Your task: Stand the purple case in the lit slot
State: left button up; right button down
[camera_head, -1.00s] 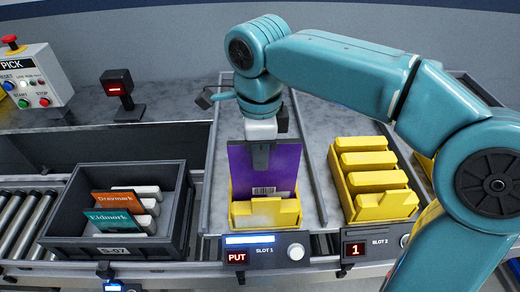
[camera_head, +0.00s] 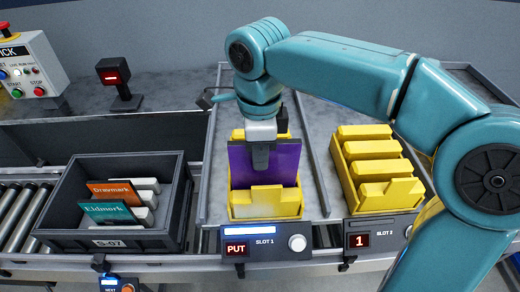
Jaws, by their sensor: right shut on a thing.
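The purple case (camera_head: 282,160) stands roughly upright within the yellow rack (camera_head: 265,205) of slot 1. Its lower edge is hidden behind the rack's front lip, so I cannot tell if it touches the bottom. My right gripper (camera_head: 260,155) is shut on the case's upper edge from above. Slot 1's panel (camera_head: 266,243) has a bright light bar and a red "PUT" display. My left gripper is not in view.
Slot 2's yellow rack (camera_head: 376,170) stands to the right, past a rail; its panel reads "1". A dark tote (camera_head: 110,240) with an orange and a teal case, among others, sits on the left rollers. A red-lit scanner (camera_head: 113,77) stands behind.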

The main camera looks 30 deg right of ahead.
jog(key=shift+f, duration=0.1)
dwell(0.3)
jog(key=c, duration=0.6)
grip_release()
jog(key=shift+o, duration=0.2)
notch_tip(320, 180, up, 8)
jog(key=p, duration=0.7)
jog(key=shift+p, duration=0.35)
jog(key=shift+s, duration=0.1)
